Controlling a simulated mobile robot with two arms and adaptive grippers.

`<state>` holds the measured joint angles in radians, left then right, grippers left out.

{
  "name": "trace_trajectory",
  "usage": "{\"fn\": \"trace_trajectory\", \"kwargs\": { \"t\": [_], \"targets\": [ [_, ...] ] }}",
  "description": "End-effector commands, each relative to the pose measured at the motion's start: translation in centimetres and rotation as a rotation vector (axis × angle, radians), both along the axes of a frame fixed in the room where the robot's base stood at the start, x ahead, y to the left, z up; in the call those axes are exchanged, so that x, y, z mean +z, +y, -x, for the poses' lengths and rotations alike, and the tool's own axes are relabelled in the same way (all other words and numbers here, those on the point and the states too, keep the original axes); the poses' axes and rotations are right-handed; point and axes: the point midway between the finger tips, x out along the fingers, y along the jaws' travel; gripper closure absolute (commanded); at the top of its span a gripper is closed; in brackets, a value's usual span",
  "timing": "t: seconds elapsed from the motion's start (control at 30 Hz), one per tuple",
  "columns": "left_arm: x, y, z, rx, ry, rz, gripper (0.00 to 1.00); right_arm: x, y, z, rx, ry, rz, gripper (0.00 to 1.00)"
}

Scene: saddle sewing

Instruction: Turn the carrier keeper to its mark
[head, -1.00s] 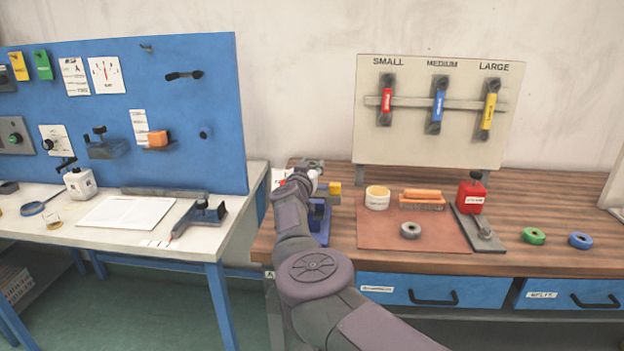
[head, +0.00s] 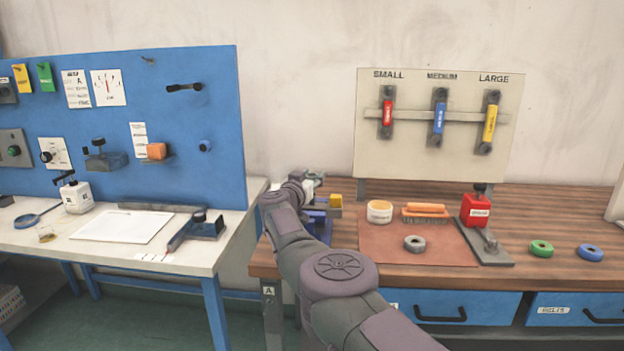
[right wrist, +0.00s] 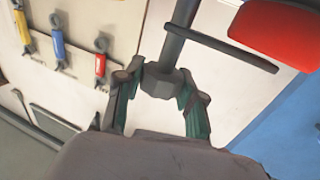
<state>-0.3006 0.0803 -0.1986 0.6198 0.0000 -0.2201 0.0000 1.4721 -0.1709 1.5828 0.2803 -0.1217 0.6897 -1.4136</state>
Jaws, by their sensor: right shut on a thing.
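My right gripper (head: 314,178) is at the left end of the wooden bench, above a blue fixture (head: 318,226) with a yellow block (head: 335,200). My arm hides much of this fixture. In the right wrist view, the same gripper (right wrist: 160,85) is shut on a dark grey faceted knob (right wrist: 160,78) at the end of a thick rod. A thin dark bar (right wrist: 222,48) crosses this rod. I cannot tell for sure that the knob is the carrier keeper, and no mark shows clearly. A red part (right wrist: 280,35) is near the bar. My left gripper is not in view.
A white tub (head: 379,212), an orange brush (head: 425,211), a grey ring (head: 414,243) and a red bottle (head: 476,211) stand right of the fixture. A board with red, blue and yellow handles (head: 440,155) stands behind. A white table (head: 90,252) is at left, across a gap.

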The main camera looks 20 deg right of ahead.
Motion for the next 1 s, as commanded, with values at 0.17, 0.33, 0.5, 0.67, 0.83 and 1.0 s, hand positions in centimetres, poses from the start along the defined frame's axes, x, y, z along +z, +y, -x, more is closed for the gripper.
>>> {"fn": "trace_trajectory", "kwargs": {
  "t": [0.17,0.33,0.5,0.67,0.83,1.0],
  "targets": [
    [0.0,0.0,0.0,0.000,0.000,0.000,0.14,0.3,0.0,-0.1,0.002,-0.004,0.004,0.45],
    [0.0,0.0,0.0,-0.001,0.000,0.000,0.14,0.2,0.0,0.0,0.001,-0.002,0.002,0.34],
    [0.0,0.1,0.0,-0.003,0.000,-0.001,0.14,0.1,0.0,0.0,0.000,-0.001,0.001,0.34],
    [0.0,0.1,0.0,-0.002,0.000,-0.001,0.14,1.3,0.0,0.0,-0.001,-0.004,0.001,0.34],
    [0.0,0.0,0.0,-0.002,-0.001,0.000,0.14,4.5,0.0,0.0,0.000,-0.006,0.001,0.34],
    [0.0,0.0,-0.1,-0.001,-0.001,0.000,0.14,7.6,0.0,0.0,0.000,-0.004,0.000,0.34]
  ]
}}
